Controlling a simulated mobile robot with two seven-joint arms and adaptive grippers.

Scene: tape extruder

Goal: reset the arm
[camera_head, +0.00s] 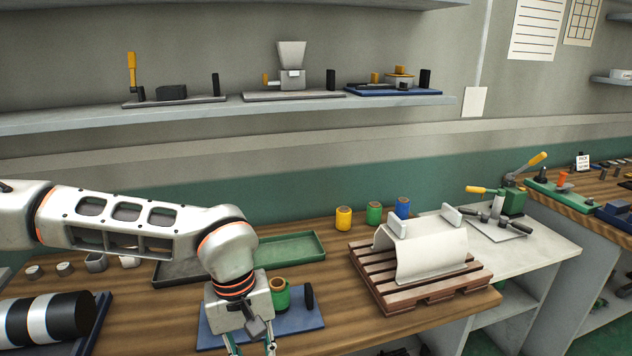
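My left arm comes in from the left over the wooden bench (345,320) and bends downward. My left gripper (251,346) hangs at the bottom edge, in front of a blue base plate (300,319). Its two fingers stand apart and I see nothing between them, though the tips are cut off by the frame edge. A green spool (280,293) and a black upright post (309,296) stand on the plate just right of the gripper. The gripper and wrist hide the plate's left part. My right gripper is not in view.
A green tray (290,247) lies behind the arm. A wooden pallet (430,293) with a draped white sheet (436,254) stands right. Yellow (343,218), green (374,212) and blue (402,207) spools line the back. A black-and-white roll (40,320) lies at left.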

